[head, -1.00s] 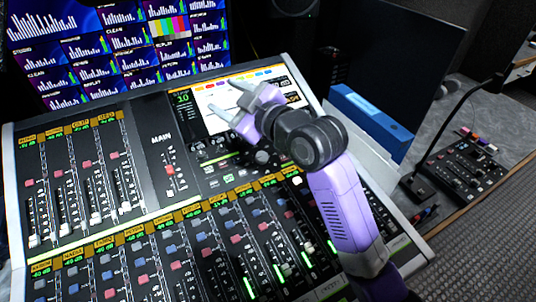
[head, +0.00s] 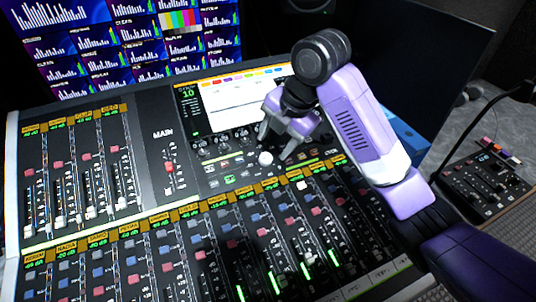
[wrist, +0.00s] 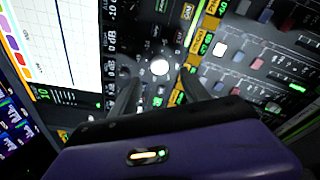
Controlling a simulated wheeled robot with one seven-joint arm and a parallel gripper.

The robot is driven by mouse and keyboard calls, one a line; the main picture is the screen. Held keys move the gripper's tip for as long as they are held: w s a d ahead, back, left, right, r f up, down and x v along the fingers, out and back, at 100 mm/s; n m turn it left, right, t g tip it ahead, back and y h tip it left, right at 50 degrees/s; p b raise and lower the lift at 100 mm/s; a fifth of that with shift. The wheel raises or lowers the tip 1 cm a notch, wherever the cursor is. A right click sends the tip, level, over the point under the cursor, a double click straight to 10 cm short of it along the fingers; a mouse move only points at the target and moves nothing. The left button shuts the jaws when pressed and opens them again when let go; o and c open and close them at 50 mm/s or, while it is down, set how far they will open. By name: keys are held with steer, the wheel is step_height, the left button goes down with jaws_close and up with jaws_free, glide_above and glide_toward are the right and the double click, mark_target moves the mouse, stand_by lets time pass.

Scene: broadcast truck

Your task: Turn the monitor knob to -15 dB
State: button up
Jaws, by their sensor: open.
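A round white knob (head: 265,158) stands on the mixing console, below the screen and right of the MAIN section. I take it to be the monitor knob; I cannot read its label or a pointer on it. It also shows in the wrist view (wrist: 160,67), in line with the gap between my fingers. My gripper (head: 274,147) is open and points down over the console near this knob. I cannot tell whether either finger touches the knob.
The console screen (head: 240,102) is behind my gripper, with a row of small dark knobs below it. Fader strips (head: 170,260) fill the front. A second small control panel (head: 487,180) stands at the right. A wall of monitors (head: 130,45) is at the back.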

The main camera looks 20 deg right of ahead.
mark_target(266, 158)
steer(key=x, duration=0.6)
steer(key=shift+w+a+f, duration=0.1)
steer(key=shift+w+f, duration=0.1)
steer(key=shift+f, duration=0.15)
jaws_close()
